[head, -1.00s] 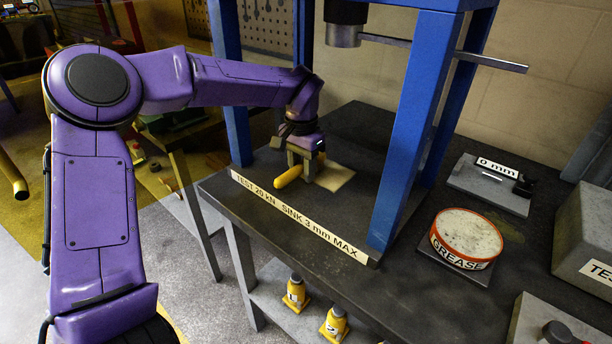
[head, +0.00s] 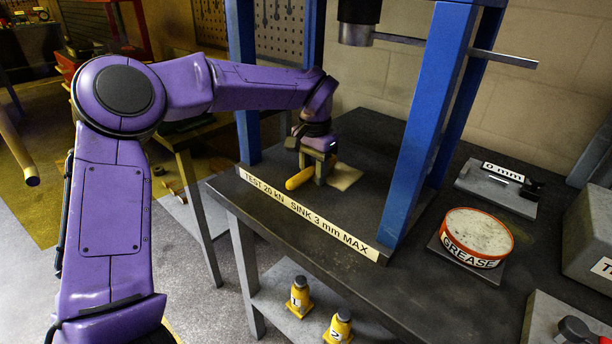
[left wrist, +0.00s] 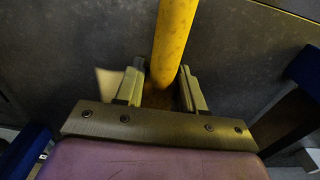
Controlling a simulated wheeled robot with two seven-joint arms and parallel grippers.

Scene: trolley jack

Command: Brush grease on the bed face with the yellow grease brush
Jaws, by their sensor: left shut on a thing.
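The yellow grease brush (head: 300,179) is in my left gripper (head: 317,166), which is low over the press bed. The brush's yellow handle lies roughly level and points toward the bed's front edge. In the left wrist view the handle (left wrist: 174,40) runs up from between the fingers of the left gripper (left wrist: 158,88). The bristles are hidden. A pale tan square patch (head: 346,177) lies on the dark bed, just right of the fingers. I cannot tell whether the brush touches the bed. The orange-rimmed grease tin (head: 476,232) stands on the bench at right. My right gripper is not in view.
Blue press posts (head: 428,130) stand on both sides of my left forearm's reach. A ram (head: 356,30) hangs above. A label strip (head: 303,215) runs along the bed's front. A gauge block (head: 498,187) and grey boxes are at right. Yellow numbered bottle jacks (head: 299,297) stand on the lower shelf.

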